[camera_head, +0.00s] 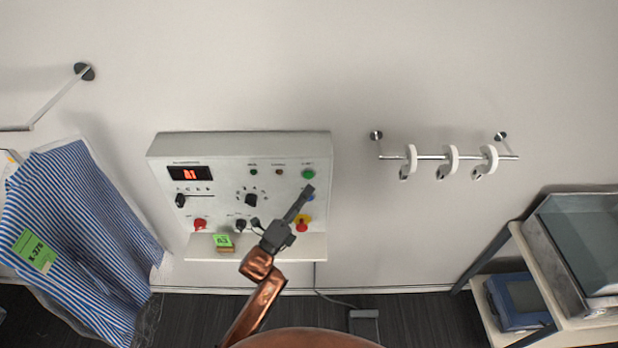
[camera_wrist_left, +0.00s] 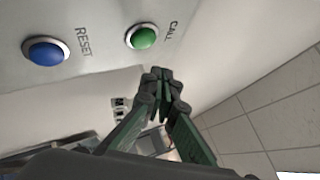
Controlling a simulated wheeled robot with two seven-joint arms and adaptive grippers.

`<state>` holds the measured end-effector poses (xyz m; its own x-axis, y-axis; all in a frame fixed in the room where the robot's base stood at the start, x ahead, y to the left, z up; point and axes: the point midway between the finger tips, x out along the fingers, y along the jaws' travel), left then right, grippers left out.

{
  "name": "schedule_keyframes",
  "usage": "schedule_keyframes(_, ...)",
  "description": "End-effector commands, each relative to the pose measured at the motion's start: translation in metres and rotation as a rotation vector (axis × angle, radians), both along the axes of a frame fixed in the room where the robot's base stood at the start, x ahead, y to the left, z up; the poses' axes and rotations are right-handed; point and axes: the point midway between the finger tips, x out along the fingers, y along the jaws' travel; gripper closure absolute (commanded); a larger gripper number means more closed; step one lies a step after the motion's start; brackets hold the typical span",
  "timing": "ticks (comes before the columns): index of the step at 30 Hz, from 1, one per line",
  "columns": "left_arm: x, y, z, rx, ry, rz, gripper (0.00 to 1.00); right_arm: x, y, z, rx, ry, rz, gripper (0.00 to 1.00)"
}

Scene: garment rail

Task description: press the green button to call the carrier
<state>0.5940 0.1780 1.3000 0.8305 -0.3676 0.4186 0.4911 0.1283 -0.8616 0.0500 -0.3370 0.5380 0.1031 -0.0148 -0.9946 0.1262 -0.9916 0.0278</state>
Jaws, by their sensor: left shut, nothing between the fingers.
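The green button (camera_head: 308,174) is at the upper right of the white control panel (camera_head: 230,148). In the left wrist view the green button (camera_wrist_left: 142,37) has a light ring and the label CALL beside it. My left gripper (camera_head: 307,190) is shut and empty. Its fingertips lie just below the green button in the head view. In the left wrist view the shut fingertips (camera_wrist_left: 160,76) appear below and right of the button, with a visible gap in the picture. The distance in depth is unclear. My right gripper is not in view.
A blue RESET button (camera_wrist_left: 46,51) sits beside the green one. The panel also has a red display (camera_head: 189,174), knobs, a red button (camera_head: 200,224) and a red-and-yellow stop button (camera_head: 302,226). A striped garment (camera_head: 75,215) hangs left; a rail with white rings (camera_head: 452,158) is right.

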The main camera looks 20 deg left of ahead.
Motion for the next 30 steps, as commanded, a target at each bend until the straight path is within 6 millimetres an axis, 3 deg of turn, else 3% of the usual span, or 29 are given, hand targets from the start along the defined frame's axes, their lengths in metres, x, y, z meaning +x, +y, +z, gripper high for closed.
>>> schedule_keyframes(9, 0.022, 0.007, -0.001, 0.000, 0.001, 0.000, 1.00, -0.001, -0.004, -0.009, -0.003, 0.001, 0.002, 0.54)
schedule_keyframes(30, 0.023, 0.007, -0.001, 0.000, 0.001, 0.000, 1.00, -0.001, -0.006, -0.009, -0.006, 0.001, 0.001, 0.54)
